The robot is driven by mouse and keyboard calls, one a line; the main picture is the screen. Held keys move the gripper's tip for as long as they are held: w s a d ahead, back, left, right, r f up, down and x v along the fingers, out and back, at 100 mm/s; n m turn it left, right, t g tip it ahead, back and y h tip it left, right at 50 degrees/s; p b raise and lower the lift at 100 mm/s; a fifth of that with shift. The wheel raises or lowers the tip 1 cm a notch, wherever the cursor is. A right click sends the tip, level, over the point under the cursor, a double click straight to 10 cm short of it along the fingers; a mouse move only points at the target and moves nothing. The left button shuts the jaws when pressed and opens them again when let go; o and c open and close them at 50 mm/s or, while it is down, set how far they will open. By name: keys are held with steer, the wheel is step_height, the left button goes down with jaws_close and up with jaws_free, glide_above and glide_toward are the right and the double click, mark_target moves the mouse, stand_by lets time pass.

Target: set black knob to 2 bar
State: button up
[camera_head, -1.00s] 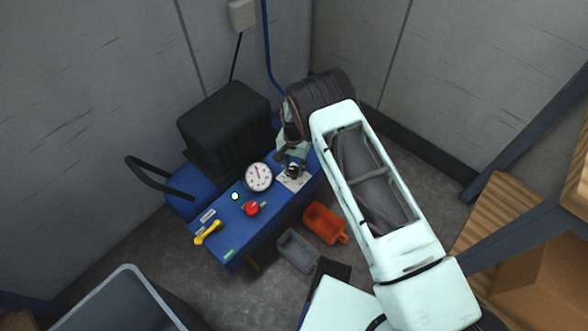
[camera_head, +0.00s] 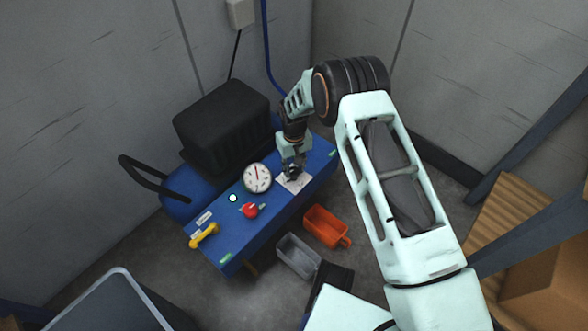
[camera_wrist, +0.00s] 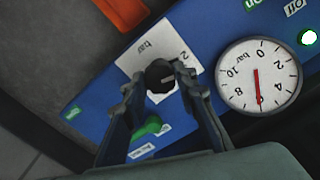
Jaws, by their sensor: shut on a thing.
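The black knob (camera_wrist: 160,76) sits on a white card (camera_wrist: 190,68) marked "bar" and "2" on the blue panel. In the wrist view my gripper (camera_wrist: 168,78) has its two fingertips on either side of the knob, shut on it. In the head view my gripper (camera_head: 293,172) comes down onto the knob, largely hiding it. A pale line shows on the knob; the value it points to is unclear. The round white gauge (camera_wrist: 260,75) is beside the card; its red needle points near 6. The gauge also shows in the head view (camera_head: 257,178).
On the blue unit (camera_head: 318,165) are a red knob (camera_head: 250,210), a yellow handle (camera_head: 204,235) and a pale lamp (camera_head: 233,198). Orange (camera_head: 327,226) and grey (camera_head: 298,254) bins stand in front.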

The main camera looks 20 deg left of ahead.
mark_target(294, 170)
steer(key=shift+n, duration=0.3)
steer(key=o, duration=1.2)
steer(key=shift+c, duration=0.2)
step_height(294, 170, up, 12)
steer(key=shift+r, duration=0.1)
